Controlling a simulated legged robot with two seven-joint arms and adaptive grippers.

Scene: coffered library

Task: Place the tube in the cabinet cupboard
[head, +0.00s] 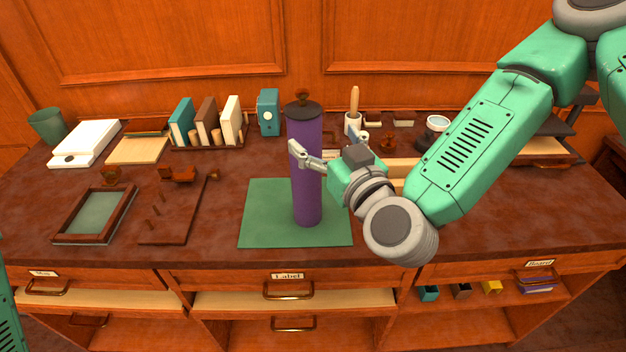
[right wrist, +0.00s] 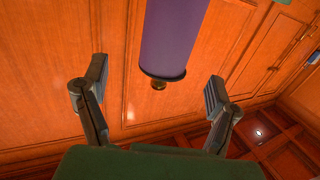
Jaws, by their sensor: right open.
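A tall purple tube (head: 306,175) with a dark cap and a small knob stands upright on a green mat (head: 262,215) on the cabinet top. My right gripper (head: 329,147) is open at the tube's upper half. One finger shows in front of the tube and the other to its right. In the right wrist view the tube (right wrist: 176,35) shows between the spread fingers (right wrist: 153,85); I cannot tell whether either touches it. The cabinet (head: 240,277) has labelled fronts with handles and open spaces below. My left gripper is out of view.
A wooden frame (head: 70,238) and a pegged board (head: 160,235) lie left of the mat. Books (head: 207,122), a teal box (head: 268,110), a white case (head: 85,143) and a green cup (head: 46,125) stand behind. Small coloured blocks (head: 491,287) sit in the right compartment.

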